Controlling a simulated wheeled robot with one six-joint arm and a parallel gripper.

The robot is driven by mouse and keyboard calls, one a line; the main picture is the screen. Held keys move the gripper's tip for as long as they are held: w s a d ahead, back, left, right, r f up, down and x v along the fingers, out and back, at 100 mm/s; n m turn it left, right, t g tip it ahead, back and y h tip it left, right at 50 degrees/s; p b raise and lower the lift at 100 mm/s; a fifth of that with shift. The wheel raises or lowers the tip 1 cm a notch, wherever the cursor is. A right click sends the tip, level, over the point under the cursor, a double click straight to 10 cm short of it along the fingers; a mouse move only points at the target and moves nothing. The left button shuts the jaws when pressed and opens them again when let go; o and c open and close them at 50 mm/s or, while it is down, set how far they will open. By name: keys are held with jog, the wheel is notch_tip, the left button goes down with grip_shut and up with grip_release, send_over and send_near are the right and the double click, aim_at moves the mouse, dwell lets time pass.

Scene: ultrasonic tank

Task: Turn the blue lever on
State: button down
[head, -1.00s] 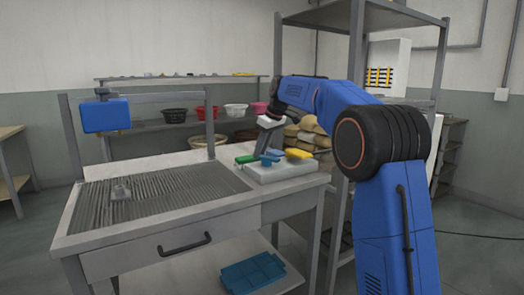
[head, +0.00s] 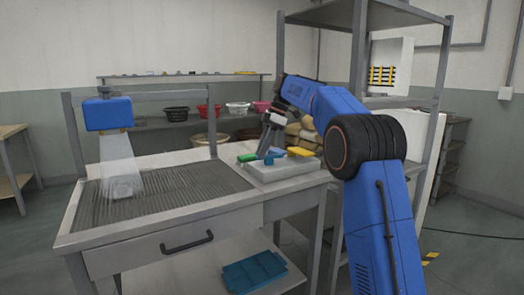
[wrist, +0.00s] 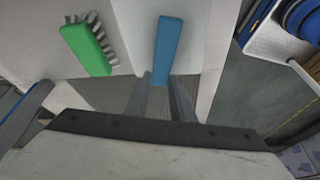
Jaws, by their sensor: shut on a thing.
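The blue lever (head: 275,153) sits on the pale grey block at the right end of the bench, between a green lever (head: 247,157) and a yellow lever (head: 301,151). My gripper (head: 268,145) reaches down to the blue lever from behind. In the wrist view the two fingers (wrist: 160,88) lie on either side of the near end of the blue lever (wrist: 168,45) and are shut on it. The exact contact is partly hidden in the head view.
A blue box (head: 109,114) hangs over the ribbed grille (head: 185,190) at left. A pale see-through cone (head: 122,165) spreads below it over a small grey piece.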

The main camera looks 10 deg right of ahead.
jog(key=shift+s+n, duration=0.1)
jog(key=shift+n, duration=0.4)
jog(key=shift+g, duration=0.3)
jog(key=c, duration=1.5)
grip_release()
